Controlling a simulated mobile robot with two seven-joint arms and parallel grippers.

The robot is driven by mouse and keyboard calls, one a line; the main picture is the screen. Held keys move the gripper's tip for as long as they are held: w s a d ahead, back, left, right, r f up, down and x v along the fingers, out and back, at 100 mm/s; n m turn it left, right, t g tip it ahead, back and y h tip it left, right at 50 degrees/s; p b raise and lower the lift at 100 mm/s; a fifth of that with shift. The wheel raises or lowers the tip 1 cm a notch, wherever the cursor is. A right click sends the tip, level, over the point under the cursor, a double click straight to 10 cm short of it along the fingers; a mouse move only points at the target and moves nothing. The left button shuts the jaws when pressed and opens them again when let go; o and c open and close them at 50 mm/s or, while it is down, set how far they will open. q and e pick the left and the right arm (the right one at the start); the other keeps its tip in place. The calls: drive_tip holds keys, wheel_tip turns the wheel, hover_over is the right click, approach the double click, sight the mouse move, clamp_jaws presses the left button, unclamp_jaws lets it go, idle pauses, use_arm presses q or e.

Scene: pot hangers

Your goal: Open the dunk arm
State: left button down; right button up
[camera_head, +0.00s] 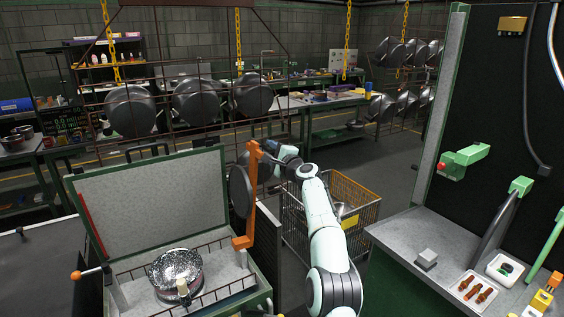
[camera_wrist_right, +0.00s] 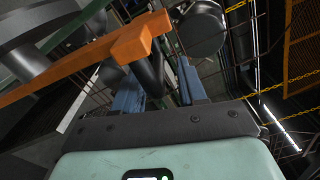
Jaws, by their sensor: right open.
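The orange dunk arm (camera_head: 251,195) stands upright at the right end of the open tank (camera_head: 150,200), with a dark round disc beside it. My right gripper (camera_head: 270,145) is at the top end of the dunk arm. In the right wrist view the orange bar (camera_wrist_right: 80,70) runs diagonally across the left. A short black handle (camera_wrist_right: 150,72) sticks out from its end. The blue fingers of my right gripper (camera_wrist_right: 158,85) are open, with the handle showing between them. Whether they touch it cannot be told. My left gripper is not in view.
A speckled metal bowl (camera_head: 176,270) sits in the tank. An orange-knobbed lever (camera_head: 84,274) is at its left. A wire cart (camera_head: 335,215) stands behind my right arm. A grey counter (camera_head: 410,230) with small parts is at right. Dark pans (camera_head: 195,100) hang behind.

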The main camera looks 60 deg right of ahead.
use_arm(q)
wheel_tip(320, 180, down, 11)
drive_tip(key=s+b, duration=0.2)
drive_tip(key=b, duration=0.8)
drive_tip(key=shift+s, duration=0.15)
use_arm(e)
drive_tip(key=v, duration=1.2)
drive_tip(key=shift+s, duration=0.4)
drive_tip(key=shift+a, duration=0.15)
